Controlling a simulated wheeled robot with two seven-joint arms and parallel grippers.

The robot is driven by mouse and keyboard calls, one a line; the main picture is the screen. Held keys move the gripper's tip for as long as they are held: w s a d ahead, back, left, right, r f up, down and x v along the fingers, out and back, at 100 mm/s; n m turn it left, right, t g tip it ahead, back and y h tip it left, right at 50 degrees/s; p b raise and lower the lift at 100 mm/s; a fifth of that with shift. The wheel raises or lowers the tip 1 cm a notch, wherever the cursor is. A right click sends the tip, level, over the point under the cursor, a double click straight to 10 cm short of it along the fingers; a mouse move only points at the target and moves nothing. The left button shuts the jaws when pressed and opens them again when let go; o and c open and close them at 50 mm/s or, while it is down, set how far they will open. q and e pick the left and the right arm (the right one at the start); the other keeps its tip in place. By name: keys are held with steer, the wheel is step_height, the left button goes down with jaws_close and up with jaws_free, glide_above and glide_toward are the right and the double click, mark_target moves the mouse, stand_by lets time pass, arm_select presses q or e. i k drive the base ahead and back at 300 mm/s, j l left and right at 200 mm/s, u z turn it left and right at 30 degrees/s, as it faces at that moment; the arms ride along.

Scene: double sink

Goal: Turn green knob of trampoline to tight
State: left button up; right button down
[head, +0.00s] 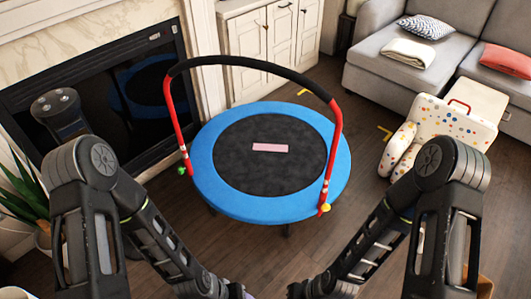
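The trampoline (215,192) stands on the floor ahead, with a blue round rim, a black mat and a red-and-black arched handlebar (250,63). The small green knob (181,171) is on the left handlebar post, near its foot at the rim. It is too small to tell how far it is turned. A yellow knob (325,208) is at the foot of the right post. Both my arms reach down to the bottom edge in front of the trampoline, apart from both knobs. My grippers are cut off below the picture.
A pink strip (270,147) lies on the mat. A dark fireplace (110,95) is at left, with a plant (25,195) nearby. A white cabinet (268,45) is behind. A grey sofa (385,70) and a dotted white play piece (440,125) are at right.

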mark_target(180, 170)
steer(key=i+l+z, duration=0.1)
steer(key=i, duration=0.4)
steer(key=i+l, duration=0.1)
steer(key=i, duration=0.45)
steer(key=i+j, duration=0.35)
steer(key=j+z, duration=0.05)
steer(key=j, duration=0.05)
